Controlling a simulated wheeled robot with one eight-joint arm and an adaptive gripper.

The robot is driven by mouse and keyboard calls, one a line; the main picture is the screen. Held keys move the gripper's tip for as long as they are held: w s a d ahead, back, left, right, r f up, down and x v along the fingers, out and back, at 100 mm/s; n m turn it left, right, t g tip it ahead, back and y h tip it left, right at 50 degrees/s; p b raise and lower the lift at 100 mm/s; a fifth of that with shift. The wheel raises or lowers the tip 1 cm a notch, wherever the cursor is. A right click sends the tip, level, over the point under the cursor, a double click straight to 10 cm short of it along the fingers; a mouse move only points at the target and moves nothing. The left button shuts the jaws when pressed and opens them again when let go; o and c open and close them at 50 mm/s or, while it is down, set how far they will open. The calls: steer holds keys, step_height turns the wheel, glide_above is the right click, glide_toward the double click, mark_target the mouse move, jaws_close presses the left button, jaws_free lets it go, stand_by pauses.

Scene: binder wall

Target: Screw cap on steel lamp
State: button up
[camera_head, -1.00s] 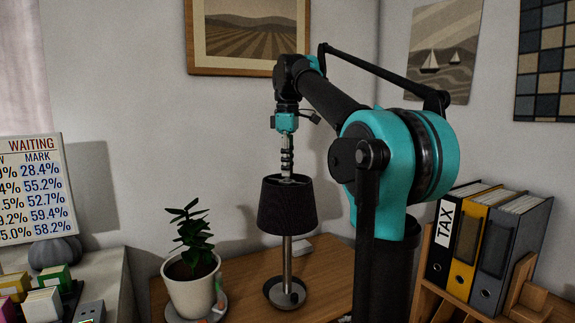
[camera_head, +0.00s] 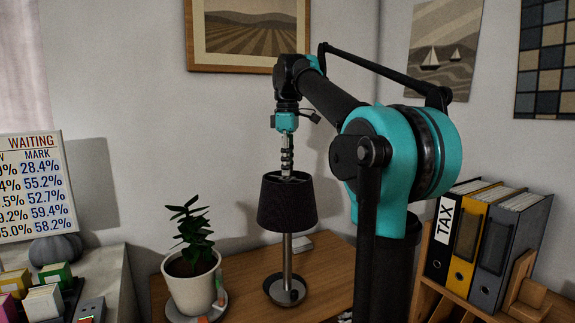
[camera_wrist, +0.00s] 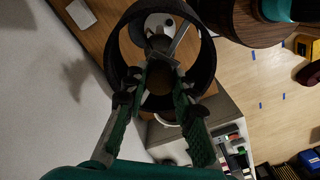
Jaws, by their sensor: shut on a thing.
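The steel lamp stands upright on the wooden desk, with a dark shade (camera_head: 286,205), a steel pole (camera_head: 287,258) and a round base (camera_head: 284,291). My gripper (camera_head: 287,172) points straight down into the open top of the shade. In the wrist view, the shade (camera_wrist: 208,62) is a dark ring around my fingertips (camera_wrist: 158,66). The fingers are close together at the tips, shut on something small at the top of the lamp. I take it to be the cap, but the fingers mostly hide it. I cannot tell how it sits on the lamp.
A potted plant (camera_head: 192,285) stands left of the lamp on the desk (camera_head: 255,267). Binders (camera_head: 490,240) stand in a wooden rack at the right. A white wall is behind, with a framed picture (camera_head: 249,35) above. A sign (camera_head: 30,185) is at the left.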

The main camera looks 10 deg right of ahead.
steer(key=shift+o, duration=0.6)
jaws_close()
steer(key=shift+m, duration=2.1)
steer(key=m, duration=0.2)
steer(key=shift+m, duration=1.1)
